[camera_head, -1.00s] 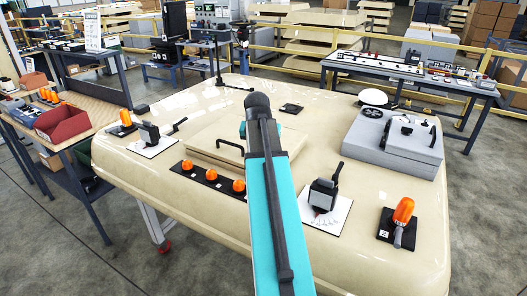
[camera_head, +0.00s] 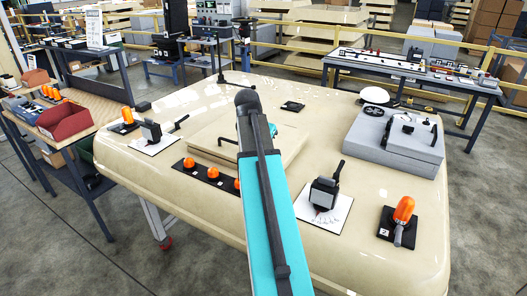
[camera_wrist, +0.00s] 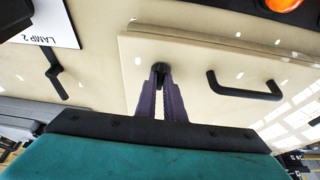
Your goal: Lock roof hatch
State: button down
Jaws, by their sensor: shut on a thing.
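The roof hatch (camera_head: 212,131) is a raised cream panel on the cab roof with a black bar handle (camera_head: 228,150). In the wrist view the hatch (camera_wrist: 200,58) fills the middle, and its handle is to the right of my gripper. My gripper (camera_wrist: 161,82) has its dark purple fingers closed around a small black knob (camera_wrist: 160,67) near the hatch's corner. The knob is mostly hidden between the fingers. In the head view my arm hides the fingers and knob. Whether the knob is turned to locked cannot be told.
A black lever (camera_wrist: 57,84) stands left of the hatch in the wrist view, near a white LAMP 2 plate (camera_wrist: 45,22). Orange lamps (camera_head: 213,172), two lever switches (camera_head: 325,191) and a grey roof unit (camera_head: 395,145) surround the hatch. Side benches stand beyond the roof.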

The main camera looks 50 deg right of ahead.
jog(key=c, duration=1.9)
grip_release()
jog(key=shift+o, duration=0.2)
jog(key=shift+r, duration=0.15)
jog(key=b+v, duration=0.2)
jog(key=v, duration=1.1)
jog(key=shift+r+b, duration=0.25)
jog(key=shift+b, duration=0.05)
jog(key=shift+a, duration=0.1)
